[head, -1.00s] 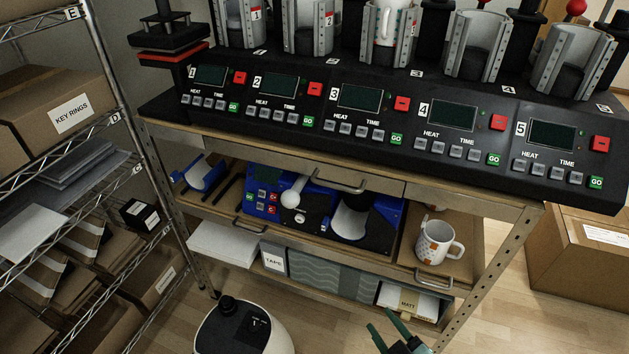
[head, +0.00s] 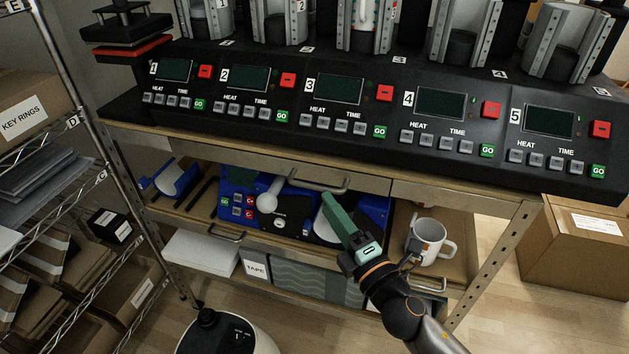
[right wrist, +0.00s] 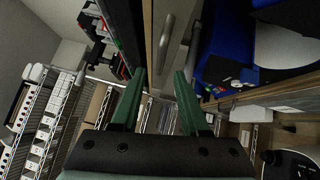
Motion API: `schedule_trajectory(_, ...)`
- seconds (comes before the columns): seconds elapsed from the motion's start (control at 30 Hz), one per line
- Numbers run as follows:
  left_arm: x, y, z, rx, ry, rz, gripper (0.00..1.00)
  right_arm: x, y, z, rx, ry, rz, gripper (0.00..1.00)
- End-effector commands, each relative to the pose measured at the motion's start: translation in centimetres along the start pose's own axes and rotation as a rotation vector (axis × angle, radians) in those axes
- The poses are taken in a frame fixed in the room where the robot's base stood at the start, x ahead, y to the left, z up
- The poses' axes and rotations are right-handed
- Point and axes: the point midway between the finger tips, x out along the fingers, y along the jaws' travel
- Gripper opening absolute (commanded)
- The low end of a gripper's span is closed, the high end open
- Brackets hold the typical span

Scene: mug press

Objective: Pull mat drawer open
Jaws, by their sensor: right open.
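A shallow wooden drawer front (head: 250,155) runs under the bench top, with a metal bar handle (head: 318,183) near its middle. No label names it as the mat drawer. It looks shut. My right gripper (head: 330,203) is open and empty, its green fingers pointing up toward that handle from just below in the head view. In the right wrist view the two fingers (right wrist: 160,75) stand apart, and the handle (right wrist: 166,38) lies beyond their tips, not between them. My left gripper is not in view.
On the shelf below are a blue press (head: 235,190) with a white-knobbed lever and a mug (head: 428,240). Lower handles sit at left (head: 225,234) and right (head: 430,286). The black control console (head: 350,100) fills the bench top. A wire rack (head: 80,110) stands at left.

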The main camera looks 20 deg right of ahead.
Motion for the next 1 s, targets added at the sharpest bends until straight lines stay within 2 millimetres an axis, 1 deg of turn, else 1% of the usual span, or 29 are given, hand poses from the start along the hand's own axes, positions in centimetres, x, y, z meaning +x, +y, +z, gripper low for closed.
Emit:
schedule_trajectory(0.03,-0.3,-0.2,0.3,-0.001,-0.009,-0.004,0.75,1.1,0.3,0.1,0.0,-0.001,0.002,0.45)
schedule_trajectory(0.2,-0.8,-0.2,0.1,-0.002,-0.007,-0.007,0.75,3.8,0.2,0.0,0.001,-0.001,0.001,0.45)
schedule_trajectory(0.4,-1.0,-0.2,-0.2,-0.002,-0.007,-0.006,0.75,6.1,0.0,0.0,0.002,-0.001,0.0,0.45)
schedule_trajectory(0.57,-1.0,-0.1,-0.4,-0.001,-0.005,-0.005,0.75,6.8,0.0,0.0,0.003,-0.001,-0.001,0.45)
schedule_trajectory(0.83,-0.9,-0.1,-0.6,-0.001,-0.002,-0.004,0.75,6.8,-0.1,0.0,0.003,-0.001,-0.001,0.45)
schedule_trajectory(1.0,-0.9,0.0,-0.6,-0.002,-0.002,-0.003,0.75,6.8,-0.1,0.0,0.003,-0.001,-0.001,0.26)
